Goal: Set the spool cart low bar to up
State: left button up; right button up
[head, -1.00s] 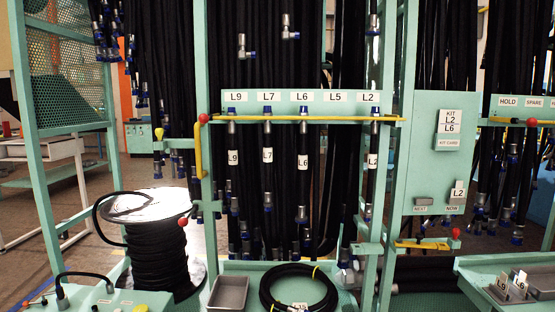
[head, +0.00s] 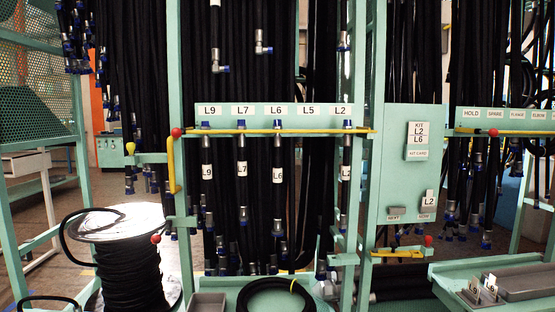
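The spool (head: 108,222) has a white top flange and black hose wound on it, and stands at the lower left. A red knob (head: 156,239) shows at its right edge; the bar behind that knob is hardly visible, so I cannot tell its position. A long yellow bar (head: 270,131) lies level across the hose rack, with a red knob (head: 176,132) at its left end. A short yellow bar (head: 397,254) lies level at the lower right, with a red knob (head: 428,240) beside it. Neither of my grippers is in view.
Black hoses labelled L9, L7, L6 and L2 hang in the rack. A grey bin (head: 206,303) and a coiled hose (head: 276,295) are at the bottom. A kit panel (head: 410,170) stands right of the rack, above a tray (head: 530,281). Floor shows left of the spool.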

aim_at(176, 133)
jog(key=k, duration=0.4)
jog(key=u, duration=1.25)
jog(key=i, duration=1.3)
